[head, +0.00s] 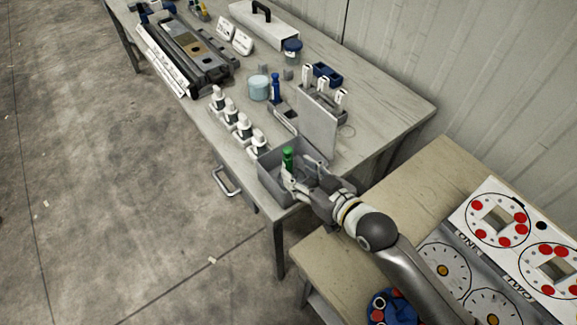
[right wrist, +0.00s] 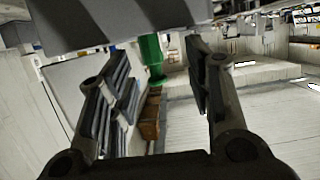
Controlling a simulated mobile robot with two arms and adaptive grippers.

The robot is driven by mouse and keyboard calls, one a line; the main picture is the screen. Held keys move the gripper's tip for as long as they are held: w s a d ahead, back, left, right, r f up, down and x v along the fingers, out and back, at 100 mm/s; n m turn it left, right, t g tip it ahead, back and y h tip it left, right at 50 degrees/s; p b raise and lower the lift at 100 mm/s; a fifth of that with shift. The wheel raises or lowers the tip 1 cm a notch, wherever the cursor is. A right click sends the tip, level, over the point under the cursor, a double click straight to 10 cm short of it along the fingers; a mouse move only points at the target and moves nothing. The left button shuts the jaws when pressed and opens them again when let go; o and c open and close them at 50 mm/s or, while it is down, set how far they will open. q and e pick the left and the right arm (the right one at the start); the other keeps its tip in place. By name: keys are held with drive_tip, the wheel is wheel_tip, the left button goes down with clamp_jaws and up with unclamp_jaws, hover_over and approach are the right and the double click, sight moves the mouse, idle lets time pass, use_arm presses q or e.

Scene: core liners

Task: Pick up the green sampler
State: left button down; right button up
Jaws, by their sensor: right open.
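The green sampler (head: 287,158) stands upright in a grey open-topped bin (head: 270,186) at the near corner of the long table in the head view. Its lower part is hidden. My right gripper (head: 303,175) reaches over the bin from the lower right, close beside the sampler. In the right wrist view, the open fingers of the right gripper (right wrist: 161,62) stand apart. The green sampler (right wrist: 152,56) shows in the gap between them, nearer the left finger. I cannot tell whether a finger touches it. My left gripper is not in view.
White-capped bottles (head: 231,115) stand in a row beside the bin. An upright grey panel (head: 316,130) rises behind it. A blue bottle (head: 275,88) and a pale blue jar (head: 258,88) stand farther back. A second table (head: 425,195) with dial boards lies at right.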

sight(291, 160)
drive_tip(key=shift+w+a+f, duration=0.15)
drive_tip(key=shift+w+a, duration=0.05)
drive_tip(key=shift+w, duration=0.3)
drive_tip(key=shift+w+f, duration=0.1)
drive_tip(key=shift+w, duration=0.15)
drive_tip(key=shift+w+a+p, duration=0.4)
drive_tip(key=shift+w+p, duration=0.2)
drive_tip(key=shift+w, duration=0.2)
drive_tip(key=x, duration=0.3)
drive_tip(key=shift+w+d+p, duration=0.1)
drive_tip(key=shift+p, duration=0.3)
drive_tip(key=shift+w+f, duration=0.1)
drive_tip(key=shift+w, duration=0.15)
drive_tip(key=shift+a, duration=0.2)
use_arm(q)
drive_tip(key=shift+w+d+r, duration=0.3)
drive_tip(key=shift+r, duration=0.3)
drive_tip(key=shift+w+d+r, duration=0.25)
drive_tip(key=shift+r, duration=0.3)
use_arm(e)
clamp_jaws()
